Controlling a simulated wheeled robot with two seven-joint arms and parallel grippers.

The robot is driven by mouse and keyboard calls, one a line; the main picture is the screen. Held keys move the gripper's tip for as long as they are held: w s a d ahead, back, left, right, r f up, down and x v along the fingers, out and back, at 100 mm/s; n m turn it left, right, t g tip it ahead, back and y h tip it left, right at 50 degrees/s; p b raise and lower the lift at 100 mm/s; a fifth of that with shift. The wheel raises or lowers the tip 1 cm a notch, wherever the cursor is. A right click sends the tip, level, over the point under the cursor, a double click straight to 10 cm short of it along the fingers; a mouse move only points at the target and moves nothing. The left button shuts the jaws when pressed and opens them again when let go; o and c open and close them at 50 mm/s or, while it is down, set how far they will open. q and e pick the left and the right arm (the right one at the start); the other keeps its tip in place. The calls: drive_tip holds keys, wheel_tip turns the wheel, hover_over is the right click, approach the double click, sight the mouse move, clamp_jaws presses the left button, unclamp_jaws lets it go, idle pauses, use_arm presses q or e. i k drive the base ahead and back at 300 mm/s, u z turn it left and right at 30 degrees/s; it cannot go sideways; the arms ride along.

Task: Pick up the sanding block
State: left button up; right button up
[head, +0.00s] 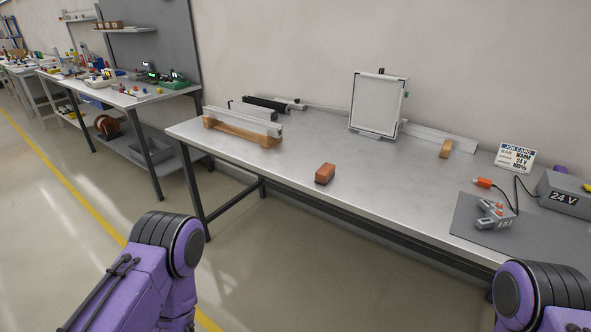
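A small reddish-brown block (325,173), which looks like the sanding block, lies on the grey workbench (375,180) near its front edge, left of the middle. Nothing touches it. A smaller tan block (446,149) stands further back at the right, by a metal rail; I cannot tell what it is. My purple arms show at the bottom left and bottom right corners, short of the bench top. Neither gripper is in the picture.
A wooden fixture with metal rails (241,124) stands at the bench's left end. A framed white panel (378,104) stands at the back. A grey mat (470,229), a 24 V box (565,195) and a job card (515,158) are at the right. Bare bench surrounds the reddish block.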

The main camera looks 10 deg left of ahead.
sight(326, 172)
drive_tip(key=u, duration=0.75)
drive_tip(key=i, duration=1.25)
drive_tip(key=z, duration=0.8)
drive_tip(key=i, duration=0.3)
drive_tip(key=z, duration=2.35)
drive_tip(key=k, duration=1.25)
drive_tip(key=u, duration=0.95)
